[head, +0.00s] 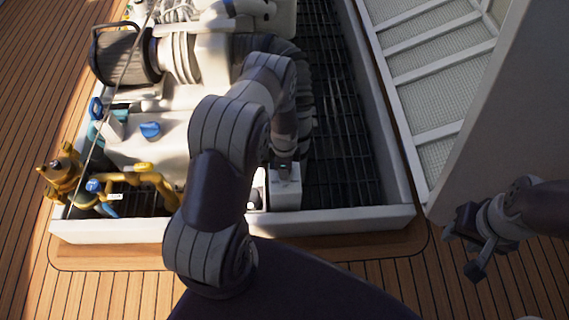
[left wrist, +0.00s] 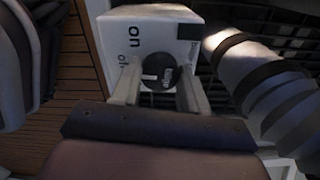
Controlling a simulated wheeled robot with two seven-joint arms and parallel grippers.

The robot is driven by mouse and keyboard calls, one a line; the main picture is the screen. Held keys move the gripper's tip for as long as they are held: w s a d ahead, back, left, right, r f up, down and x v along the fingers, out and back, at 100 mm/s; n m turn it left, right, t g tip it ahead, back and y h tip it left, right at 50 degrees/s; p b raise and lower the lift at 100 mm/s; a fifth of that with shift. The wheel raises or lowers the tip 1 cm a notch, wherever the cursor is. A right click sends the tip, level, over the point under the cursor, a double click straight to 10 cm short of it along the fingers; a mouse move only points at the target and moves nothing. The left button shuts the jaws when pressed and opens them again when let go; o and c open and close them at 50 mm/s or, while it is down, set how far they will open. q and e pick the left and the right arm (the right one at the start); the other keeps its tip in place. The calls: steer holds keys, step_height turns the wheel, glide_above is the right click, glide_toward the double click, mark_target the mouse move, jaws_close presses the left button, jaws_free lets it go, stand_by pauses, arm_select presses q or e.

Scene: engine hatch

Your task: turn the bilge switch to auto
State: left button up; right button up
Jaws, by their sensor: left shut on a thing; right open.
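The bilge switch is a white box (head: 287,193) at the front wall of the engine hatch, partly hidden behind my left arm in the head view. In the left wrist view the box (left wrist: 150,20) shows its face with printed labels and a round dark knob (left wrist: 160,78). My left gripper (left wrist: 162,88) has a finger on each side of the knob and is shut on it. The knob's exact pointing direction is hard to tell. My right gripper (head: 476,240) is open and empty, above the deck at the right.
The hatch has a pale raised rim (head: 350,219). Yellow pipes (head: 140,178) with blue handles lie at its left, and a white engine block (head: 150,140) stands behind. A dark grating (head: 340,130) covers the right part. A ribbed grey hose (left wrist: 262,85) runs close beside the left gripper.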

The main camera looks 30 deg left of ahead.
arm_select(q)
steer(key=n+p, duration=0.1)
steer(key=n, duration=0.4)
steer(key=shift+n, duration=0.3)
steer(key=n+p, duration=0.1)
steer(key=n, duration=0.4)
stand_by(0.4)
steer(key=o, duration=1.1)
steer(key=shift+c, duration=0.2)
step_height(320, 180, up, 13)
steer(key=p, duration=0.5)
steer(key=shift+f, duration=0.15)
steer(key=shift+n, duration=0.3)
